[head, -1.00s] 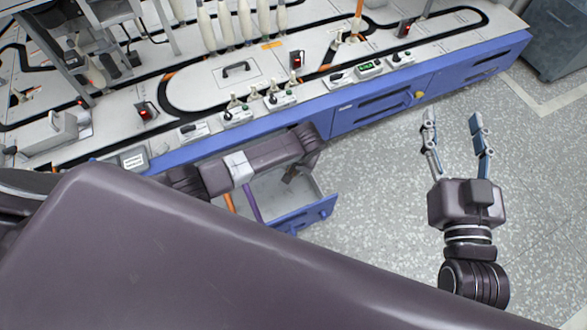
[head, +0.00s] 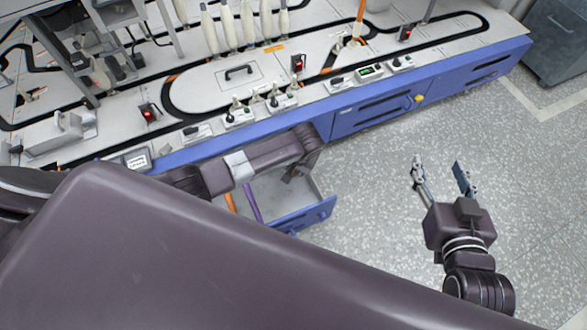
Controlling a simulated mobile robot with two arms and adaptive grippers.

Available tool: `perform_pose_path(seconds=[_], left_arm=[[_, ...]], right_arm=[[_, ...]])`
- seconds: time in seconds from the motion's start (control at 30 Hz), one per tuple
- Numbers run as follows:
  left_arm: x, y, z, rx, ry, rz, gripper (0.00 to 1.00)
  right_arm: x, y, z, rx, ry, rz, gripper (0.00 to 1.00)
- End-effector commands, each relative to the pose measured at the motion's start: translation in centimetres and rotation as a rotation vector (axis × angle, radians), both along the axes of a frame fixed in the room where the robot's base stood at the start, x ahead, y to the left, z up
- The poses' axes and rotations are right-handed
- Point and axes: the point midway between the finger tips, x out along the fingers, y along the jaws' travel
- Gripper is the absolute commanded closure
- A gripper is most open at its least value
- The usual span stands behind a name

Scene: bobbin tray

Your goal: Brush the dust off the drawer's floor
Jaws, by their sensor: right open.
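The drawer (head: 306,214) stands pulled out from the blue bench front, with a grey interior. An orange strip (head: 230,202) and a purple strip (head: 252,203) show inside it at the left. My left arm reaches across the drawer, and a dark part at its end (head: 292,173) hangs over the drawer's back right. I cannot tell its fingers or whether it holds anything. Much of the drawer floor is hidden by my arm, and I make out no dust or brush. My right gripper (head: 438,166) is open and empty over the floor, well right of the drawer.
The bench top (head: 330,100) carries a black track, white bobbins (head: 246,22) and several small control boxes along its front edge. A closed blue drawer front (head: 385,108) lies right of the open one. A grey cabinet (head: 557,40) stands top right. The speckled floor is clear.

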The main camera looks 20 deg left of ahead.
Motion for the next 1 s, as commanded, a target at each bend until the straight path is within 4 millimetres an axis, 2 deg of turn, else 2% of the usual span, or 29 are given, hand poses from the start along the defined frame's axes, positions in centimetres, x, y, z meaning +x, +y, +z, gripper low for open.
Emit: perform_pose_path(seconds=[1.0], left_arm=[[0.2, 0.7, 1.5, 0.0, 0.0, 0.0, 1.0]], right_arm=[[-5.4, -2.3, -6.6, -0.084, 0.364, -0.026, 0.48]])
